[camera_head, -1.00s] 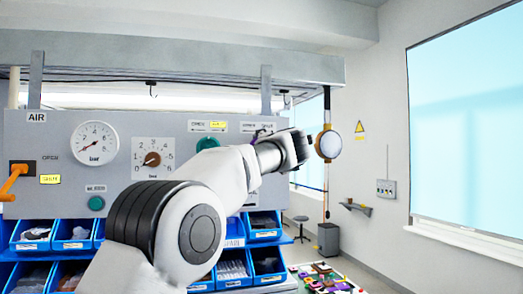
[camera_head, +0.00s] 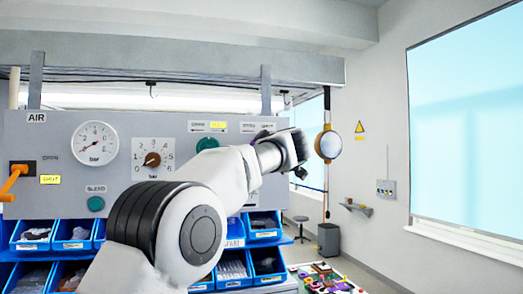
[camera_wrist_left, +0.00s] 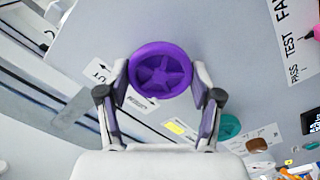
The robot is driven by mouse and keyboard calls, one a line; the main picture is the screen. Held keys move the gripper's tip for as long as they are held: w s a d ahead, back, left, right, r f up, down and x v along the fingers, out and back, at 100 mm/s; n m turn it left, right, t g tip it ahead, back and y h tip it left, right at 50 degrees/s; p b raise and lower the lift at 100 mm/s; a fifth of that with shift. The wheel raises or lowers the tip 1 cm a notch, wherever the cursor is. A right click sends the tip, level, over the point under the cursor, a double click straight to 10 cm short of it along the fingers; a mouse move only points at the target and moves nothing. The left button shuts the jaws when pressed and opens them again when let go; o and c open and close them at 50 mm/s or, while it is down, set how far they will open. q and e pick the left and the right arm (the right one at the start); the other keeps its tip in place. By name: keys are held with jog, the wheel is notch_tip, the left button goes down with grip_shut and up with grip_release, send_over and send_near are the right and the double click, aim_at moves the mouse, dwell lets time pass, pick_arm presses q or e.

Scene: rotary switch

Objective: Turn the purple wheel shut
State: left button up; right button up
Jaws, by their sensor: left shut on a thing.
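The purple wheel (camera_wrist_left: 160,68) is a round rim with star-shaped spokes, seen in the left wrist view on the grey panel. My left gripper (camera_wrist_left: 161,76) has one finger on each side of the wheel's rim and is shut on it. A white label (camera_wrist_left: 101,72) with partly readable lettering is beside the left finger, and a yellow label (camera_wrist_left: 176,128) is below the wheel. In the head view my left wrist covers nearly all of the wheel, so its turned position cannot be told there. My right gripper is in neither view.
The grey panel (camera_head: 75,190) also bears a round gauge (camera_head: 97,144), a dial (camera_head: 152,159), green knobs (camera_head: 96,204) and an orange lever (camera_head: 13,178). Blue bins (camera_head: 73,234) stand below. A round lamp-like disc (camera_head: 328,145) hangs right of my wrist.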

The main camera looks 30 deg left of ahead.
pick_arm(q)
jog(key=m, duration=0.7)
jog(key=shift+r, duration=0.2)
dwell(0.4)
jog(key=o, duration=0.9)
jog(key=shift+o, duration=1.2)
jog(key=shift+f, duration=0.15)
jog(key=v, duration=1.1)
jog(key=shift+s+d, duration=0.2)
